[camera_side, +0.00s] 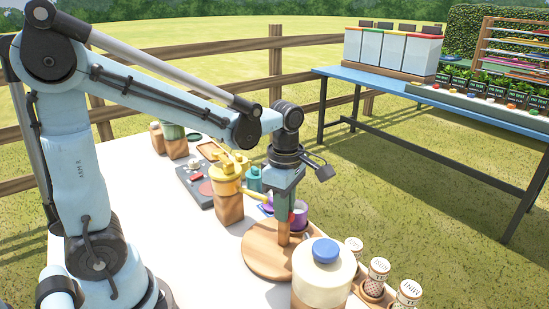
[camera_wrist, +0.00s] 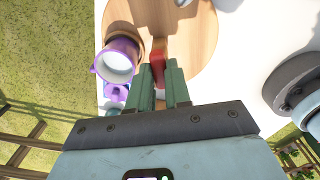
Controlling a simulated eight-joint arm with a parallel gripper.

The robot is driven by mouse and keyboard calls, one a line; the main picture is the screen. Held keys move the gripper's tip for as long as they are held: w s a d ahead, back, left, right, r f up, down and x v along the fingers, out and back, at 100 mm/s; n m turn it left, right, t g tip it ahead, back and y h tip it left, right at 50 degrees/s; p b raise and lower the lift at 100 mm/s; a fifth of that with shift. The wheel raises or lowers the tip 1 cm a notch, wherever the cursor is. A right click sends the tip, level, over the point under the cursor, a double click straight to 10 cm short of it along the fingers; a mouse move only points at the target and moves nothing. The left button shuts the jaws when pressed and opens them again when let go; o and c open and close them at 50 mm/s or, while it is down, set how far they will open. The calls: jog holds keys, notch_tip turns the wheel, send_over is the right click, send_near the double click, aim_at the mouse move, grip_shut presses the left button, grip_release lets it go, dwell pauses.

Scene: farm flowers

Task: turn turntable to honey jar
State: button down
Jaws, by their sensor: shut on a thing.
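The turntable is a round wooden disc (camera_side: 262,258) on the white table in the side view; its pale wood (camera_wrist: 195,35) fills the upper middle of the wrist view. My gripper (camera_side: 284,216) points down above the disc. In the wrist view its green fingers (camera_wrist: 159,80) are closed around a narrow upright wooden handle, with a red part (camera_wrist: 157,54) just beyond the fingertips. A purple cup or jar (camera_side: 300,212) stands close beside my gripper, and it also shows left of the fingers in the wrist view (camera_wrist: 118,62). I cannot tell which container is the honey jar.
A cream jar with a blue lid (camera_side: 324,272) stands at the front of the disc. Several labelled shakers (camera_side: 377,280) sit in a wooden rack to its right. A yellow pot (camera_side: 225,180) on a wooden block stands behind left. A blue table (camera_side: 400,85) stands apart at the back.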

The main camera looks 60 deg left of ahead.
jog(key=shift+n, duration=5.3)
jog(key=shift+a+n, duration=0.2)
jog(key=shift+n, duration=0.2)
jog(key=c, duration=1.1)
grip_release()
jog(key=shift+o, duration=0.2)
jog(key=shift+d, duration=0.1)
notch_tip(320, 180, up, 12)
jog(key=shift+c, duration=0.2)
